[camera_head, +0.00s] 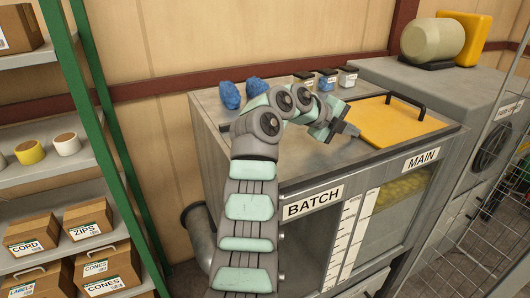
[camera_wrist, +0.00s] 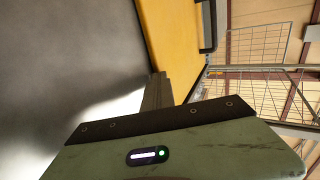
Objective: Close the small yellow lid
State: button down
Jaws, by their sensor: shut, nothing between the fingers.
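A yellow lid (camera_head: 385,122) with a black bar handle (camera_head: 405,101) lies about flat on top of the grey cabinet, over the side marked MAIN. The lid also shows in the wrist view (camera_wrist: 180,40), with its handle at its right edge. My gripper (camera_head: 351,130) is at the lid's left edge, low over the grey top; I cannot tell whether it touches the lid. In the wrist view the fingers (camera_wrist: 158,86) are together and hold nothing. My arm hides part of the cabinet top.
Two blue lumps (camera_head: 242,91) and several small labelled containers (camera_head: 327,80) stand along the back of the cabinet top. A rounded beige drum (camera_head: 432,40) and an upright yellow panel (camera_head: 474,38) stand at the back right. A green-framed shelf (camera_head: 85,75) with boxes is at left.

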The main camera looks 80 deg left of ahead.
jog(key=shift+w+f, duration=0.1)
jog(key=v, duration=1.1)
jog(key=shift+b, duration=0.4)
